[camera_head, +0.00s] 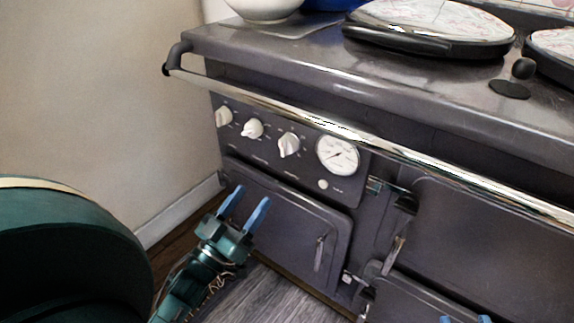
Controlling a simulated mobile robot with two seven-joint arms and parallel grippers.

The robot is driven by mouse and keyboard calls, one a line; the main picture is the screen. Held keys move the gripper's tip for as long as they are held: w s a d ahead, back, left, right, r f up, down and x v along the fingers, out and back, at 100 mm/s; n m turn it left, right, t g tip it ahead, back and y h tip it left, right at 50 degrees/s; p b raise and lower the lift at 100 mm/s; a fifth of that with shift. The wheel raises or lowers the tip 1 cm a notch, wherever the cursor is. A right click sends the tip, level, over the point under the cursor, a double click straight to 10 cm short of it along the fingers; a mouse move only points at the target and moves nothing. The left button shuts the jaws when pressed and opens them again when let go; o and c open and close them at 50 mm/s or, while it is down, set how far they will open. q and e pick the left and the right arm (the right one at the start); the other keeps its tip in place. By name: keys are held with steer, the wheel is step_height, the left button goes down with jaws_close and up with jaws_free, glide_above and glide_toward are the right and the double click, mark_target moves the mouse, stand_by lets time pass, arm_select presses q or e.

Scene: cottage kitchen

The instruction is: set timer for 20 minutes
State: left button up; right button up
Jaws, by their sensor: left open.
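The dark grey range cooker has a control panel (262,150) with three white knobs: a left knob (224,116), a middle knob (252,129) and a right knob (288,144). A round white dial (337,155) with a dark needle sits right of them, above a small white button (323,184). The panel markings are too small to read, so I cannot tell which control is the timer. My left gripper (252,197) is open and empty, below the knobs, in front of the lower left door. My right gripper (465,319) shows only its two separated blue fingertips at the bottom edge.
A chrome rail (330,129) runs across the cooker front above the panel. Oven doors (290,225) with handles lie below. Round hob lids (430,22) and a white bowl (264,8) are on top. A beige wall stands left; wooden floor (265,296) is clear.

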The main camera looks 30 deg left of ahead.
mark_target(282, 154)
arm_select(q)
steer(key=b+x, duration=0.1)
steer(key=x, duration=1.1)
steer(key=shift+w+r, duration=0.2)
steer(key=shift+w, duration=0.15)
arm_select(e)
steer(key=shift+w+a, duration=0.15)
arm_select(q)
steer(key=shift+c, duration=0.6)
steer(key=c, duration=0.9)
steer(key=shift+o, duration=0.2)
arm_select(e)
steer(key=shift+r, duration=0.15)
arm_select(q)
steer(key=shift+m, duration=0.3)
